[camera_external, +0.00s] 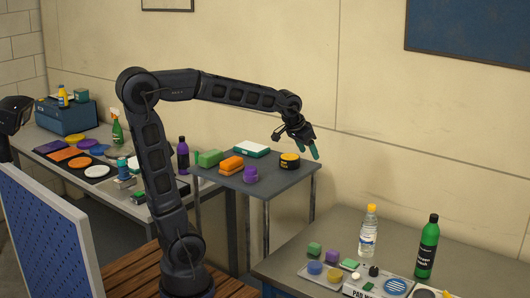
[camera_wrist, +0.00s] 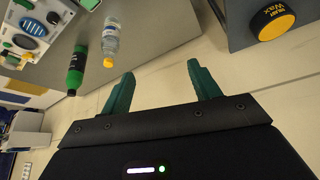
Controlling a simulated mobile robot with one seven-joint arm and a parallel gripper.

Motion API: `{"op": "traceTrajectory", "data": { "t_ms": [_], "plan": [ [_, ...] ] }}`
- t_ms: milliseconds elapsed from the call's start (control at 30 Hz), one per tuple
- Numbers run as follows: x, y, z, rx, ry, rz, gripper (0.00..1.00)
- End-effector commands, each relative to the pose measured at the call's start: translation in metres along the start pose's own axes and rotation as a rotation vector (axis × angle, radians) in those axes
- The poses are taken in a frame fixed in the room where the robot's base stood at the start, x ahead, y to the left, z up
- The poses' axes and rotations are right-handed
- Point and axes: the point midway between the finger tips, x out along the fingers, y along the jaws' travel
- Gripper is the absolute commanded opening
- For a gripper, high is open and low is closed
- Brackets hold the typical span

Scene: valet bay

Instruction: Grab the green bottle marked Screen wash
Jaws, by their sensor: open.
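A green bottle (camera_external: 427,247) with a black cap stands upright on the grey table at the right; its white lettering is too small to read surely. In the wrist view the green bottle (camera_wrist: 76,72) is at the upper left, beyond my left fingertip. A clear bottle (camera_external: 369,232) with an orange cap stands beside it, also in the wrist view (camera_wrist: 110,42). My gripper (camera_external: 307,152), with teal fingers, is open and empty, high in the air to the left of both bottles. In the wrist view the gripper (camera_wrist: 160,70) has nothing between its fingers.
The right table (camera_external: 300,252) also holds a tray of small pads and pots. A small middle table (camera_external: 225,175) bears a black-yellow wax tin (camera_external: 290,161), sponges and a purple pot. The left bench holds a green spray bottle (camera_external: 117,131) and a purple bottle (camera_external: 183,154).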

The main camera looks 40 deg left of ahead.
Motion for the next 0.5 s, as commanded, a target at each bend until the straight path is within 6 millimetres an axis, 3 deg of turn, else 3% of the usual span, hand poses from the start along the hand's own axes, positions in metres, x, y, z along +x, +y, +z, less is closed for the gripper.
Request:
{"op": "traceTrajectory", "data": {
  "t_ms": [200, 500],
  "plan": [
    [0.039, 0.072, -0.060, 0.094, 0.018, 0.049, 0.62],
    [0.095, 0.194, -0.118, 0.216, 0.050, 0.121, 0.62]
  ]
}}
